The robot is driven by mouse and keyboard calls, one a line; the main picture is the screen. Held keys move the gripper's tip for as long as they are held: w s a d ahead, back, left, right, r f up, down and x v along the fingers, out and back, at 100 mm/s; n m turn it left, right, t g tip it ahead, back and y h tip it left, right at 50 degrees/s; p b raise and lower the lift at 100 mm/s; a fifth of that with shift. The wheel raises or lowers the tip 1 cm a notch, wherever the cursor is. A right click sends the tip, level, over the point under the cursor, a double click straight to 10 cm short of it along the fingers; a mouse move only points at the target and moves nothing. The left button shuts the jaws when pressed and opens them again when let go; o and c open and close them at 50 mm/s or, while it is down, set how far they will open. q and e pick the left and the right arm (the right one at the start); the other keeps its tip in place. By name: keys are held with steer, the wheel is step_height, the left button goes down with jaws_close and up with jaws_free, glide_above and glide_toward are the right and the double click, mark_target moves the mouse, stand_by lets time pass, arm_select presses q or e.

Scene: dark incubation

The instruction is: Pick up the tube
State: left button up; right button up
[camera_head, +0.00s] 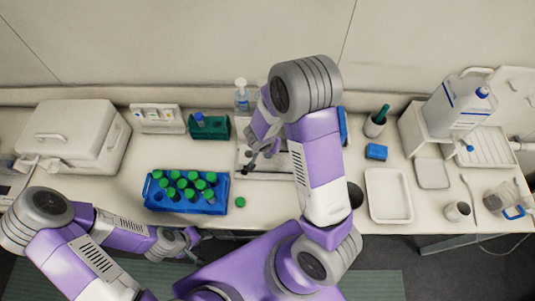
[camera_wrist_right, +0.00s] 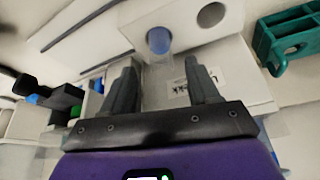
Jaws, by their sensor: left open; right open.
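In the right wrist view a tube with a blue cap (camera_wrist_right: 158,41) stands at a white block with a round hole. Its clear body runs down toward the gap between the fingers of my right gripper (camera_wrist_right: 160,70), which is open; I cannot tell whether they touch it. In the head view my right gripper (camera_head: 259,158) is over the back middle of the bench, partly hidden by my arm. My left gripper (camera_head: 186,243) is open and empty at the bench's front edge, below the blue rack (camera_head: 150,198) of green-capped tubes (camera_head: 191,193).
A green rack (camera_head: 222,128) with a blue-topped item stands behind the blue rack. A loose green cap (camera_head: 240,202) lies beside the blue rack. A white lidded box (camera_head: 70,130) is at left. A white tray (camera_head: 388,195), a blue block (camera_head: 376,152) and a jug (camera_head: 458,105) are at right.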

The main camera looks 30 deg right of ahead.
steer(key=b+x, duration=0.1)
steer(key=x, duration=0.3)
steer(key=shift+w+b, duration=0.2)
steer(key=shift+b, duration=0.1)
steer(key=c, duration=1)
steer(key=shift+r, duration=0.1)
steer(key=shift+c, duration=0.2)
steer(key=shift+r, duration=0.1)
step_height(320, 180, up, 5)
steer(key=p, duration=0.4)
step_height(320, 180, up, 3)
steer(key=shift+r, duration=0.9)
